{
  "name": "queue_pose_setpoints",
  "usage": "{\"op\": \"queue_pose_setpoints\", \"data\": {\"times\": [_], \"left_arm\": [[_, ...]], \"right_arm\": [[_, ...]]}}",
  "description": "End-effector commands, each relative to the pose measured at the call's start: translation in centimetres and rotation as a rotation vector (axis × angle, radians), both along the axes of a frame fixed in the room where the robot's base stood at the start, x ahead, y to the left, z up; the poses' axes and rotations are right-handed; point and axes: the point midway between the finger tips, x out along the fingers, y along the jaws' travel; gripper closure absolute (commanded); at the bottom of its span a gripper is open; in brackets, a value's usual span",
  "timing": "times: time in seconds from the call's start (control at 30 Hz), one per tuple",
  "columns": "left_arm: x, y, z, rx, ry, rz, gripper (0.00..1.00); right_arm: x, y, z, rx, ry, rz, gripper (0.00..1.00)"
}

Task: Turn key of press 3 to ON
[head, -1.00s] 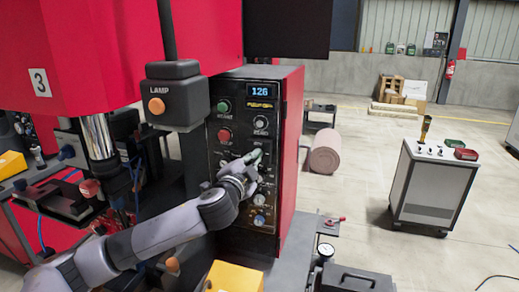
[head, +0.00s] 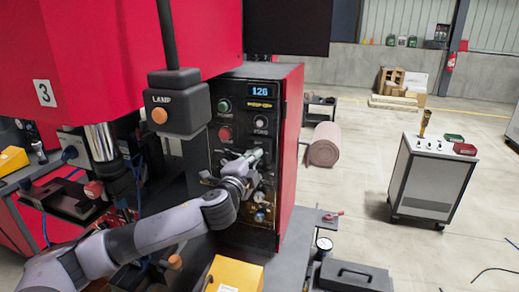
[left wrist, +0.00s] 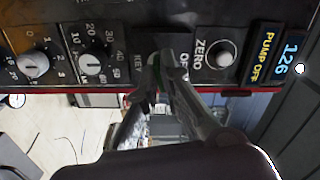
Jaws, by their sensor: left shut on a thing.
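Press 3 is the red machine with a number 3 plate (head: 44,93). Its black control panel (head: 226,88) faces me. My left gripper (head: 254,156) is at the middle of this panel, its fingers closed together on the key. In the left wrist view, the gripper (left wrist: 163,62) covers the switch between a partly hidden label and the OFF marking (left wrist: 184,60). A little green shows between the fingers; most of the key is hidden, so its exact angle cannot be told. My right gripper is not in view.
The panel has a green button (head: 224,105), a red button (head: 225,133), a ZERO knob (left wrist: 224,59) and other dials close by. The display (left wrist: 288,54) reads 126, with PUMP OFF beside it. A grey cart (head: 432,180) stands right.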

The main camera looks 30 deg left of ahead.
Motion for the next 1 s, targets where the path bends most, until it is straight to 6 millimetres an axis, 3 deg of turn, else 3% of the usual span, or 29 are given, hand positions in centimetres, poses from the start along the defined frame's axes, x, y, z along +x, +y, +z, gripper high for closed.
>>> {"op": "queue_pose_setpoints", "data": {"times": [0.43, 0.77, 0.8, 1.0], "left_arm": [[0.0, 0.0, 0.2, 0.258, 0.063, 0.000, 1.00], [0.0, 0.0, 0.0, 0.288, 0.069, 0.000, 1.00], [0.0, 0.0, 0.0, 0.288, 0.069, 0.000, 0.92], [0.0, 0.0, 0.0, 0.287, 0.069, 0.000, 0.79]], "right_arm": [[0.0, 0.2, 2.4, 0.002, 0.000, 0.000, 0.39], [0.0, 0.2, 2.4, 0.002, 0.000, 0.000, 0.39], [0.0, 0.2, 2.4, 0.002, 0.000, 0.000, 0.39], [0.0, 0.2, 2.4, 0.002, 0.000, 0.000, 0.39]]}}
